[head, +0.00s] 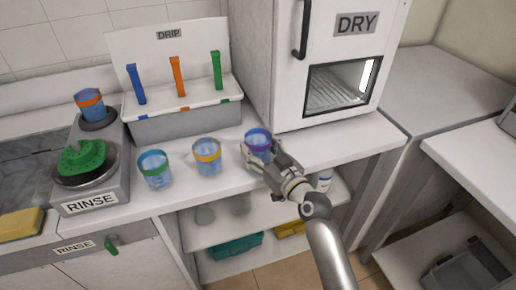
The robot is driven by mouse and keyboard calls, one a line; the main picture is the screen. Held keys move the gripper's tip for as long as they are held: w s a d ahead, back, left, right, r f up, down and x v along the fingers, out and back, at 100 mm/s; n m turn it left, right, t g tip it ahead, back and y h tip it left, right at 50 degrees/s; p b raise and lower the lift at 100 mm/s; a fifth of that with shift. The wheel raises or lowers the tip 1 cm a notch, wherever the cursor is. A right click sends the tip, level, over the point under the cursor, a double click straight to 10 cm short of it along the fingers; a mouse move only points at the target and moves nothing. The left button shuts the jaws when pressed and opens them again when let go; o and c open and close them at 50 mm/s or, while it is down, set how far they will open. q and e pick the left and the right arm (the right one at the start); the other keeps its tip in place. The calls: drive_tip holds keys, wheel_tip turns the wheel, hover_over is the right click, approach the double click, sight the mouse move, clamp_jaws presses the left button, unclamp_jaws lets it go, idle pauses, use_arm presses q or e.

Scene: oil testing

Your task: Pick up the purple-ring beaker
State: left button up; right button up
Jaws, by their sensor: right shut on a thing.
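The purple-ring beaker (258,140) is a clear bluish cup with a purple band, upright at the counter's front part, below the DRY cabinet. My right gripper (262,158) reaches it from the lower right and is shut on it. The fingers cover part of its lower side, and I cannot tell whether its base touches the counter. My left gripper is not in view.
An orange-ring beaker (90,104) sits on the RINSE unit (92,203). The DRIP rack (186,122) stands behind. The DRY cabinet (288,98) rises behind the gripper.

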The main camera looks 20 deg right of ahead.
drive_tip(key=shift+c, duration=0.7)
drive_tip(key=shift+r, duration=0.15)
